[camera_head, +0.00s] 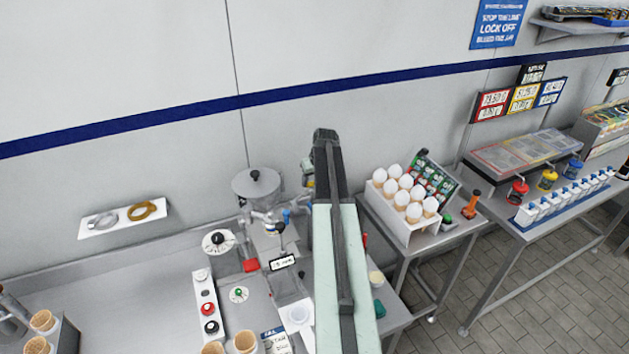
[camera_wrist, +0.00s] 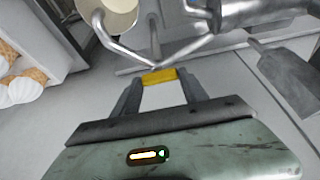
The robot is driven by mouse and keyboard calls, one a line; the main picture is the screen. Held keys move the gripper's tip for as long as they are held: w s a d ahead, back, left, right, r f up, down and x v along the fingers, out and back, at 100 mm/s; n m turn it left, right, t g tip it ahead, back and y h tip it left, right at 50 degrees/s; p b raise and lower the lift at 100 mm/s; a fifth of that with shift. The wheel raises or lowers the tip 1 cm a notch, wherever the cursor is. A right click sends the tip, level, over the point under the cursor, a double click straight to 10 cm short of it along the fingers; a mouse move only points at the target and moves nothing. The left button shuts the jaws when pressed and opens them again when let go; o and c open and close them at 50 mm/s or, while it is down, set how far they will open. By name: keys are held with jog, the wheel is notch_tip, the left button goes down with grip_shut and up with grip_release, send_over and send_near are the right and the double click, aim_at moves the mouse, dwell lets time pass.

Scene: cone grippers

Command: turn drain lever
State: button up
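A yellow grip (camera_wrist: 160,76), which looks like the end of a lever on bent metal rods, shows in the wrist view. My gripper (camera_wrist: 161,84) has its two dark fingers spread apart, with the yellow grip across the space at their tips. I cannot tell whether the fingers touch it. In the head view, a metal machine with a round lidded hopper (camera_head: 256,184) stands by the wall, left of my arm. My arm hides the machine's right side there, along with the lever and most of my gripper.
A panel with red and black knobs (camera_head: 208,308) sits on the counter at left. Cones stand at the lower left. A metal scoop-like piece (camera_wrist: 286,75) is close on the wrist view's right.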

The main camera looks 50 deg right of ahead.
jog(key=shift+m, duration=0.4)
jog(key=shift+h, duration=0.3)
jog(key=m+g+h, duration=0.1)
jog(key=m, duration=0.2)
jog(key=m+g, duration=0.1)
jog(key=m, duration=0.3)
jog(key=shift+w+a+h, duration=0.15)
jog(key=shift+w+h, duration=0.05)
jog(key=shift+h, duration=0.2)
jog(key=m+g, duration=0.1)
jog(key=m, duration=0.2)
jog(key=m+g, duration=0.1)
jog(key=m, duration=0.1)
jog(key=shift+w+m+h, duration=0.1)
jog(key=shift+m+h, duration=0.2)
jog(key=shift+m, duration=0.1)
jog(key=shift+m+g, duration=0.9)
jog(key=shift+m, duration=1)
